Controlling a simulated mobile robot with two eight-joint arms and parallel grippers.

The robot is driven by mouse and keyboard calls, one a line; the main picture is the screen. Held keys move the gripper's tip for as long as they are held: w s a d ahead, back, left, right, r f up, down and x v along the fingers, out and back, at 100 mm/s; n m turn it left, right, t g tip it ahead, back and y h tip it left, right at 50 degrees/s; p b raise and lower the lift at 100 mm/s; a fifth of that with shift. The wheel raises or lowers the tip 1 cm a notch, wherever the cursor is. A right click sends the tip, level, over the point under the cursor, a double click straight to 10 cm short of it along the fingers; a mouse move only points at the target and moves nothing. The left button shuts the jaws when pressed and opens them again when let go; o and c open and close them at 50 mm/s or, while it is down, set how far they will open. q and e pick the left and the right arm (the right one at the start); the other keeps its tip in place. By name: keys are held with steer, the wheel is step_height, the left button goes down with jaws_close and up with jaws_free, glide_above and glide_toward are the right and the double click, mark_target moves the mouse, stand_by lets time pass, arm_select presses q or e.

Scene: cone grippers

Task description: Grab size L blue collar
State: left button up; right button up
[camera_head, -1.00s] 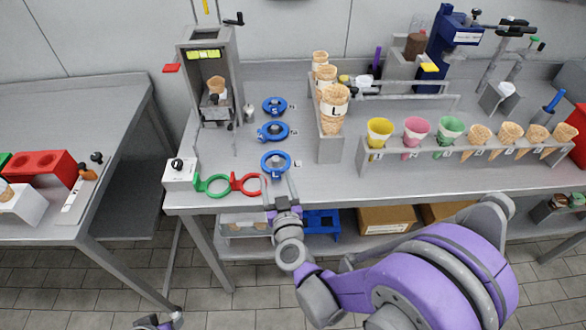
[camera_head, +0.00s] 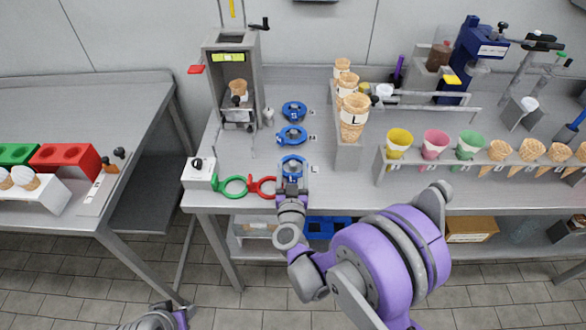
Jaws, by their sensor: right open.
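Three blue collars lie in a column on the steel table in the head view: a far one (camera_head: 294,111), a middle one (camera_head: 291,135) and a near one (camera_head: 292,162). Small tags lie beside them, too small to read, so I cannot tell the sizes for sure. My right gripper (camera_head: 293,176) is open at the near collar, its fingers reaching over the collar's front part and hiding some of it. I cannot tell if they touch it. My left gripper (camera_head: 178,316) shows only partly at the bottom edge, far from the collars.
A green ring (camera_head: 234,187) and a red ring (camera_head: 263,186) are just left of the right gripper, beside a white box (camera_head: 199,173). A press (camera_head: 233,80) stands behind. A cone rack (camera_head: 348,155) with an L-marked cone (camera_head: 354,117) stands to the right.

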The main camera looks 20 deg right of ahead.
steer(key=shift+x, duration=0.9)
jaws_close()
steer(key=shift+r, duration=0.1)
